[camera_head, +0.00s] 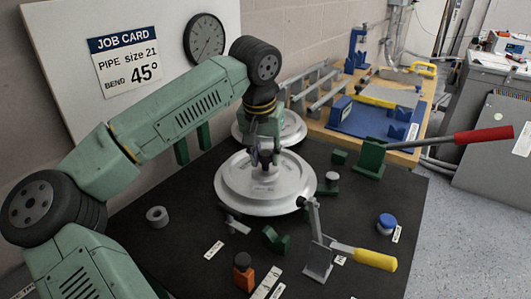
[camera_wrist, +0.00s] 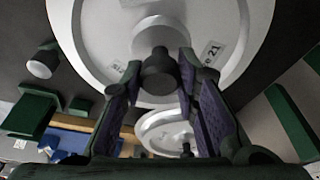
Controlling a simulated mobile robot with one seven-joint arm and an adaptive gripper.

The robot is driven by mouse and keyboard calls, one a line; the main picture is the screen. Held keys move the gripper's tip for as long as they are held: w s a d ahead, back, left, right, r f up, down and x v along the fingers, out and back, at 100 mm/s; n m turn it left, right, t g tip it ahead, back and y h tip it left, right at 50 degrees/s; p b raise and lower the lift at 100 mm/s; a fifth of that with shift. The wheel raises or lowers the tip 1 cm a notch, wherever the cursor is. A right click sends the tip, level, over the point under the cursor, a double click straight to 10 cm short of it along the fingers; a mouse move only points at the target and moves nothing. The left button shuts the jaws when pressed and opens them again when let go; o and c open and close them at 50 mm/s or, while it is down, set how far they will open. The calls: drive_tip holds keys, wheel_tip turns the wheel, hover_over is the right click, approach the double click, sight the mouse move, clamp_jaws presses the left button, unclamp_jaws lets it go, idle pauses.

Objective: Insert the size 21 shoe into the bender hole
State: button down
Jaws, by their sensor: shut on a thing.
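The size 21 shoe is a large pale grey disc (camera_head: 237,190) below my gripper in the head view. In the wrist view the disc (camera_wrist: 95,40) fills the top, with a label ending in 21. My gripper (camera_head: 265,160) is shut on the shoe's dark central knob (camera_wrist: 159,72), with purple-lined fingers on both sides of it. I cannot tell whether the shoe is raised or resting. The bender hole is not visible.
A second pale disc (camera_head: 294,130) lies behind. A green vise-like stand (camera_head: 370,158) with a red-handled lever is at right. Small blocks, an orange bottle (camera_head: 243,275) and a blue-capped piece (camera_head: 386,222) sit on the dark tabletop (camera_head: 180,262).

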drive_tip(key=shift+f, duration=0.2)
drive_tip(key=c, duration=1.2)
unclamp_jaws()
drive_tip(key=shift+w+p+v, duration=0.2)
drive_tip(key=shift+p+v, duration=0.4)
drive_tip(key=shift+v, duration=0.25)
drive_tip(key=shift+w+p+v, duration=0.15)
drive_tip(key=shift+p+v, duration=0.4)
drive_tip(key=shift+v, duration=0.25)
drive_tip(key=shift+w+p+v, duration=0.2)
drive_tip(key=shift+p+v, duration=0.4)
drive_tip(key=shift+v, duration=0.25)
drive_tip(key=shift+d, duration=0.15)
drive_tip(key=v, duration=1.2)
drive_tip(key=shift+s, duration=0.1)
